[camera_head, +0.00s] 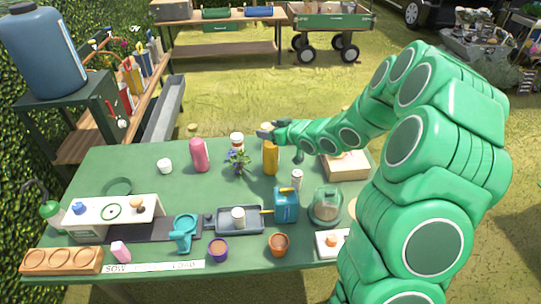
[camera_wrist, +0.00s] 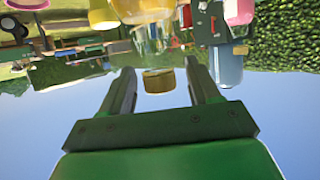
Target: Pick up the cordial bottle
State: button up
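A tall amber bottle (camera_head: 271,158) stands upright at the back middle of the green table; it looks like the cordial bottle, though I see no readable label. My gripper (camera_head: 277,137) is at the height of its upper part, close to it; the head view does not show whether they touch. In the wrist view my gripper (camera_wrist: 165,85) has its two fingers well apart. A small golden, cap-like thing (camera_wrist: 158,81) shows between them, with visible gaps on both sides. The wrist picture appears upside down, with sky at the bottom.
A pink bottle (camera_head: 199,155), a potted purple flower (camera_head: 237,160) and a white-capped jar (camera_head: 237,141) stand left of the amber bottle. A slim white shaker (camera_head: 296,180) and a blue watering can (camera_head: 286,205) are in front. A wooden box (camera_head: 346,168) is to the right.

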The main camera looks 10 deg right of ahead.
grip_shut()
dwell(1.3)
